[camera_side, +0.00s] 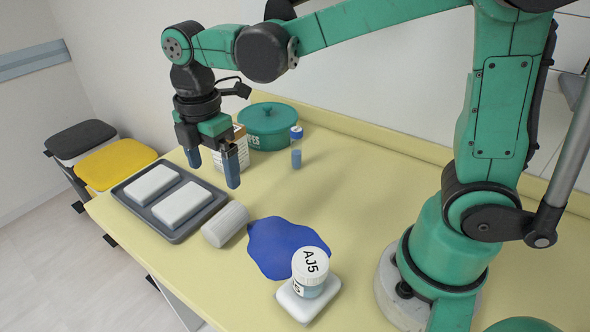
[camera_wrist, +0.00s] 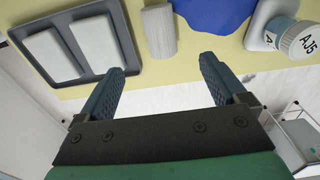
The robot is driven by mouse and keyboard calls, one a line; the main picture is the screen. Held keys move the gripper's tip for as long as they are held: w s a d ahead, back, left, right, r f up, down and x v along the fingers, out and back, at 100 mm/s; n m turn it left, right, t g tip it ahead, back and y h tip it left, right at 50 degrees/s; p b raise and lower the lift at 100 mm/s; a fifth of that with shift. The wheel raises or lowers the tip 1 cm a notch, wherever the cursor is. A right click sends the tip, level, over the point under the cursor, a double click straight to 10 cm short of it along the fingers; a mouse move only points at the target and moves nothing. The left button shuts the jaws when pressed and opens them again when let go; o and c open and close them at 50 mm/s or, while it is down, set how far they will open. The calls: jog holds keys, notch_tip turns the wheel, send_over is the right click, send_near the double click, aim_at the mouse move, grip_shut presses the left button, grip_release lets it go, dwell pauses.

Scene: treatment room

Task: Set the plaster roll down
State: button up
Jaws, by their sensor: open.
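The plaster roll (camera_side: 225,224) is a whitish cylinder lying on its side on the yellow table, between the grey tray and a blue flat patch. It also shows in the wrist view (camera_wrist: 160,32), beyond the gap between my fingertips. My gripper (camera_side: 213,172) is open and empty, raised above the table with its fingers pointing down. In the wrist view my fingers (camera_wrist: 162,66) are wide apart and clear of the roll.
A grey tray (camera_side: 176,236) holds two white blocks. A blue patch (camera_side: 268,246) lies right of the roll, near a jar labelled AJ5 (camera_side: 310,270) on a white pad. A green lidded pot (camera_side: 268,130), a box (camera_side: 238,150) and a blue-capped vial (camera_side: 296,150) stand behind.

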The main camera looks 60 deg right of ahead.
jog(key=s+d+r+m+t, duration=0.1)
jog(key=s+d+m+t, duration=0.5)
jog(key=m, duration=1.2)
jog(key=shift+s+d+t, duration=0.15)
jog(key=shift+d+t, duration=0.45)
jog(key=shift+d, duration=0.1)
